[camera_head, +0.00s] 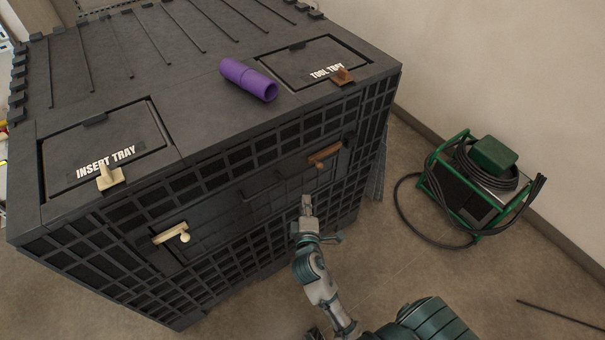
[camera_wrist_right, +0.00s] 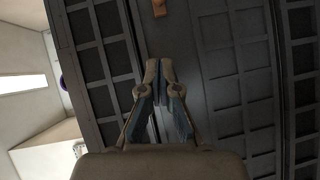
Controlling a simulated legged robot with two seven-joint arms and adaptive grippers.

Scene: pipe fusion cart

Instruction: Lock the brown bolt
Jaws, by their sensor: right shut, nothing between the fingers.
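The brown bolt (camera_head: 325,155) is on the front face of the black cart (camera_head: 180,75), toward the right end of its front door. Its knob hangs at the bolt's lower side. In the right wrist view a small part of the brown bolt (camera_wrist_right: 159,8) shows at the top edge, beyond the fingertips. My right gripper (camera_head: 306,203) is in front of the cart, below and a little left of the bolt, apart from it. Its fingers are shut and empty, and they also show in the right wrist view (camera_wrist_right: 158,73). My left gripper is not in view.
A cream bolt (camera_head: 171,234) is on the left of the front. A cream latch (camera_head: 110,177) and a brown latch (camera_head: 341,76) sit by the tray lids. A purple tube (camera_head: 248,79) lies on top. A green-framed machine (camera_head: 480,185) with cables stands right on the floor.

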